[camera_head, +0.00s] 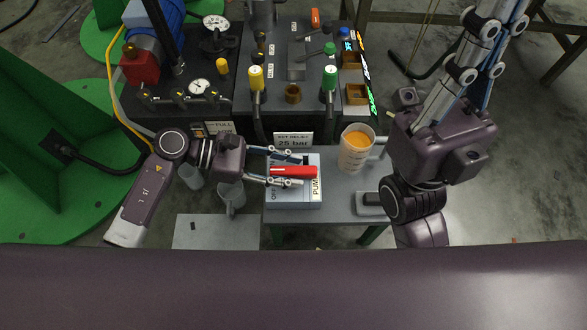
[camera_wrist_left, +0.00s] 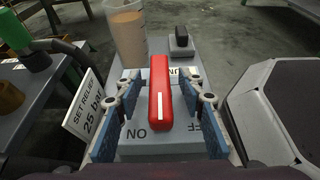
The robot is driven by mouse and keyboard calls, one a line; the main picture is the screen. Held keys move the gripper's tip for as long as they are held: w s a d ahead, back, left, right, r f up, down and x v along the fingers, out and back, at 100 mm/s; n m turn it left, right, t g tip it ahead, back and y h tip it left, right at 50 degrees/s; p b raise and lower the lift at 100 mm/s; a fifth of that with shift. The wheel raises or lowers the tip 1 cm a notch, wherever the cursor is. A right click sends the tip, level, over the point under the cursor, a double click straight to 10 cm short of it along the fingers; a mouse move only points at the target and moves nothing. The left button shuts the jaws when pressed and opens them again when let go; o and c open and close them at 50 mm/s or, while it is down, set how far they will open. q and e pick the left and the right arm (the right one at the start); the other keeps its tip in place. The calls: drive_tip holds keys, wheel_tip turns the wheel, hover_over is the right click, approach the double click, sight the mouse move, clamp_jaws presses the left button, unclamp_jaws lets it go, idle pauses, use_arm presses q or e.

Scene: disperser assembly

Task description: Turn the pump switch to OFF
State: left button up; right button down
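The pump switch has a red handle (camera_head: 293,171) on a pale blue box (camera_head: 296,202) marked PUMP, ON and OFF. In the left wrist view the handle (camera_wrist_left: 160,92) stands lengthwise between the fingers. Its white line lies between the ON and OFF labels. My left gripper (camera_head: 304,170) is open, one finger on each side of the handle. In the left wrist view, gaps show between the handle and both fingers (camera_wrist_left: 166,100). My right gripper (camera_head: 484,45) is raised at the upper right, away from the switch; its fingertips are not clearly shown.
A jug of orange liquid (camera_head: 356,150) stands right of the switch on the grey table (camera_head: 345,195). A "SET RELIEF 25 bar" sign (camera_head: 293,140) stands behind the switch. Two clear containers (camera_head: 231,196) are at left. A panel with valves and gauges (camera_head: 285,100) is behind.

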use_arm(q)
drive_tip(key=shift+d+f, duration=0.15)
drive_tip(key=shift+d, duration=0.3)
drive_tip(key=shift+c, duration=0.4)
